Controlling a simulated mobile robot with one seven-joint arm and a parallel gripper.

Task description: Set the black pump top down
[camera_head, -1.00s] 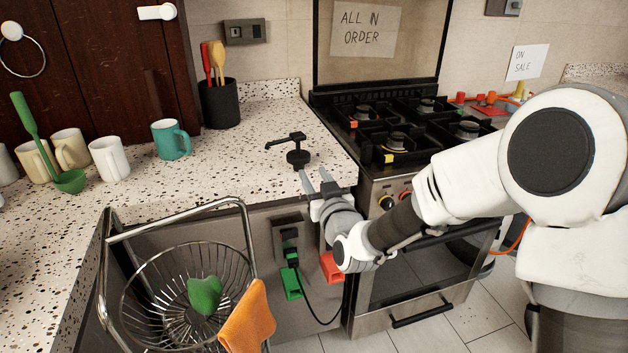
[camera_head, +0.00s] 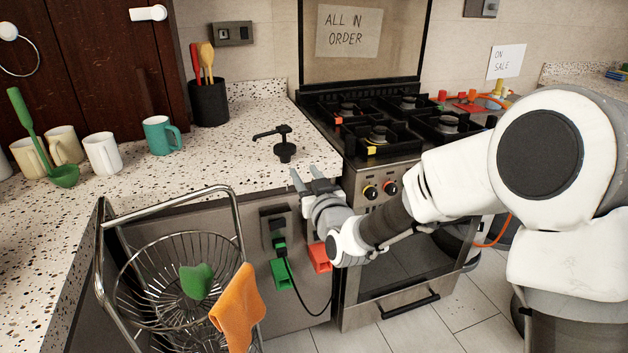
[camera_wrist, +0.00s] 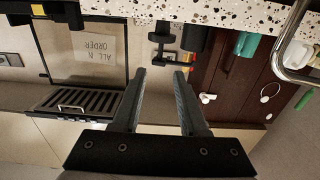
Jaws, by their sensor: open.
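The black pump top (camera_head: 285,151) stands upright on the speckled counter (camera_head: 235,170), near its front right corner, with its spout pointing left. My gripper (camera_head: 306,174) is open and empty at the counter's front edge, apart from the pump top and in front of it. In the wrist view, turned upside down, the pump top (camera_wrist: 160,37) shows beyond the spread fingertips (camera_wrist: 160,76), with nothing between them.
The stove (camera_head: 375,145) is to the right. A teal mug (camera_head: 158,136), a white mug (camera_head: 102,154) and a black utensil pot (camera_head: 209,103) stand on the counter. A wire basket (camera_head: 160,262) with an orange cloth (camera_head: 238,305) is in front.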

